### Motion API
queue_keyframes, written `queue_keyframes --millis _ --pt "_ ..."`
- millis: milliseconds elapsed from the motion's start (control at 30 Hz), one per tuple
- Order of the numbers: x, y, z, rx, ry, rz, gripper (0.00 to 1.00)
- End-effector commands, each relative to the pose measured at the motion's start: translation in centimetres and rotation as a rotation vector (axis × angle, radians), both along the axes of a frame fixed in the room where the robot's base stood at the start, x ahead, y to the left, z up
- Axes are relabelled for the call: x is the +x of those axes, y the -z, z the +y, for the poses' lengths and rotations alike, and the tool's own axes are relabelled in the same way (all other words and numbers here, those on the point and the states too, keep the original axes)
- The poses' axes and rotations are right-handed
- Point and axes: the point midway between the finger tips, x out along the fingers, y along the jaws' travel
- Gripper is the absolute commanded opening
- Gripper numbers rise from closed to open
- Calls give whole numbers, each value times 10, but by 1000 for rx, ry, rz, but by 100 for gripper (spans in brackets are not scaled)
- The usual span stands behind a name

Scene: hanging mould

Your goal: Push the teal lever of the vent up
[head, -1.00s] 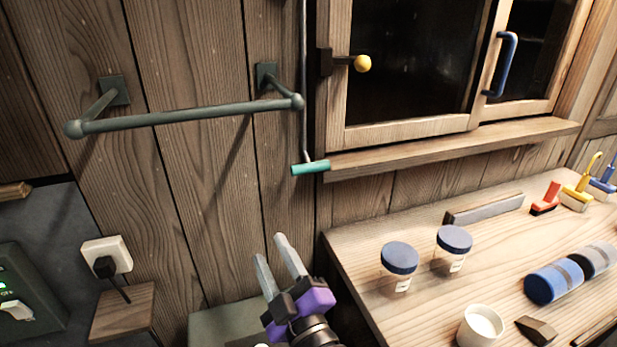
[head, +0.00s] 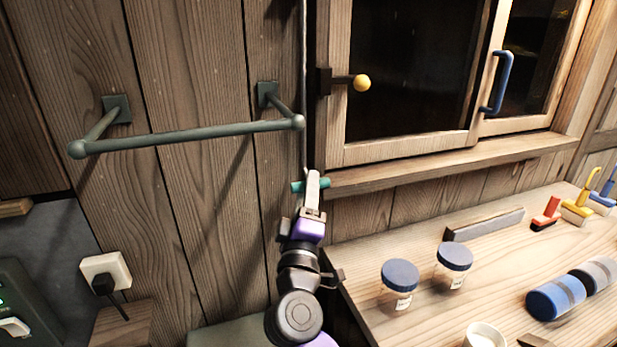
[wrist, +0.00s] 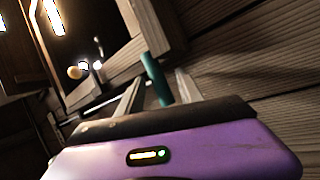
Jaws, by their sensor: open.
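The teal lever (head: 297,187) is a short horizontal bar at the foot of a thin vertical rod (head: 304,120), left of the window sill's end. My gripper (head: 313,178) is raised in front of it and hides its middle in the head view. In the wrist view the teal lever (wrist: 156,80) shows between the two fingers of my open gripper (wrist: 156,92). I cannot tell whether a finger touches it. The vent itself is not clearly in view.
A green towel bar (head: 190,136) sticks out from the wall at upper left. The wooden sill (head: 450,163) and a yellow-knobbed window catch (head: 361,83) are to the right. A workbench (head: 420,325) below holds jars (head: 399,284) and brushes.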

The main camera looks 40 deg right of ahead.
Motion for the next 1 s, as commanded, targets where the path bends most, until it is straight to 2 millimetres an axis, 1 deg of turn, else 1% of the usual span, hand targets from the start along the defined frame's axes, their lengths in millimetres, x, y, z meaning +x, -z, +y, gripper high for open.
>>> queue_keyframes --millis 33,200,533,567,700,767,1000 --pt "5 -5 -5 -1 2 0 43" --pt "16 -9 -14 1 1 -1 43" --pt "19 -9 -16 1 -2 0 43" --pt "19 -8 -16 1 -2 0 39" --pt "19 -8 -16 1 -2 0 12" --pt "19 -8 -16 1 -2 0 0" --pt "19 -7 -16 3 -3 1 0"
